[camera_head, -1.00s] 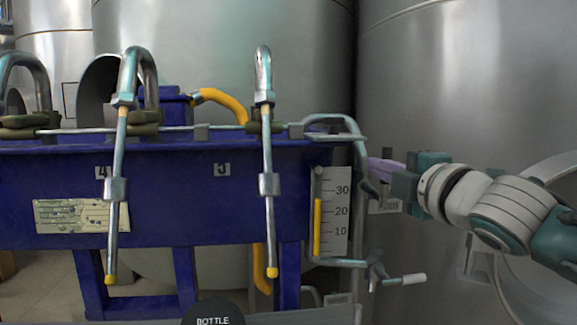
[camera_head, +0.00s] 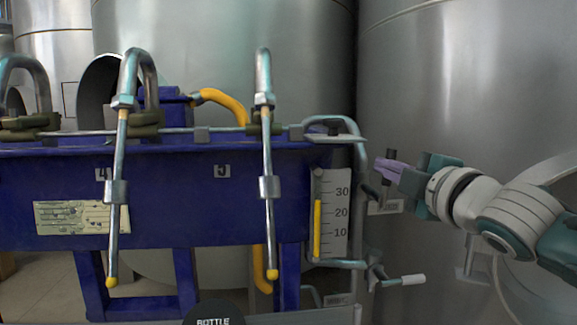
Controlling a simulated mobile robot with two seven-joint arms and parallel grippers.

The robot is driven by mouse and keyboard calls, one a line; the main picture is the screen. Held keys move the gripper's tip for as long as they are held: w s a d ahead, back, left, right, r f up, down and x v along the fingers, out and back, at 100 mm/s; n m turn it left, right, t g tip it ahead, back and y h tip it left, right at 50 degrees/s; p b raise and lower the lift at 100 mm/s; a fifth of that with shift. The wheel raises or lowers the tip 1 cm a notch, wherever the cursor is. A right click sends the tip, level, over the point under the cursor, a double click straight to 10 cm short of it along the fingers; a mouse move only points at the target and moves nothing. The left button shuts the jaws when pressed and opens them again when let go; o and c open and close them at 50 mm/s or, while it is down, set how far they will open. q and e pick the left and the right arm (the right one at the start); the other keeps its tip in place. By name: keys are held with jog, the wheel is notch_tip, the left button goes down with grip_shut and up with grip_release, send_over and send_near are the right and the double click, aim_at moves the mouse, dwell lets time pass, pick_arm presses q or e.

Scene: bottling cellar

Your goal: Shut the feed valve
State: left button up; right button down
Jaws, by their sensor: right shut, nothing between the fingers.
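The feed valve appears to be the fitting on the grey vertical pipe (camera_head: 360,230), right of the blue filler. A short dark lever (camera_head: 371,191) slants down to the right there, beside a small tag plate (camera_head: 385,207) too blurred to read now. My right gripper (camera_head: 381,165) is shut and empty, with purple fingers pointing left. Its tips are just above and right of the lever, apparently apart from it. A small dark upright piece (camera_head: 391,154) shows above the fingers; I cannot tell what it belongs to. My left gripper is out of view.
A level scale (camera_head: 334,212) with a yellow column stands left of the pipe. The blue filler trough (camera_head: 230,220) carries hanging spouts (camera_head: 268,190). Large steel tanks (camera_head: 470,80) stand behind.

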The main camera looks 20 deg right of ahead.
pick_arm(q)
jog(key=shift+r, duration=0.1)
pick_arm(e)
jog(key=d+f+m+h, duration=0.1)
jog(key=d+f+m, duration=0.1)
jog(key=m, duration=0.7)
jog(key=s+d+f+m+h, duration=0.1)
jog(key=d+m, duration=0.3)
jog(key=m, duration=0.4)
jog(key=shift+s+d+f+m+t+h, duration=0.3)
jog(key=shift+d+f+m+t+h, duration=0.1)
jog(key=shift+f, duration=0.4)
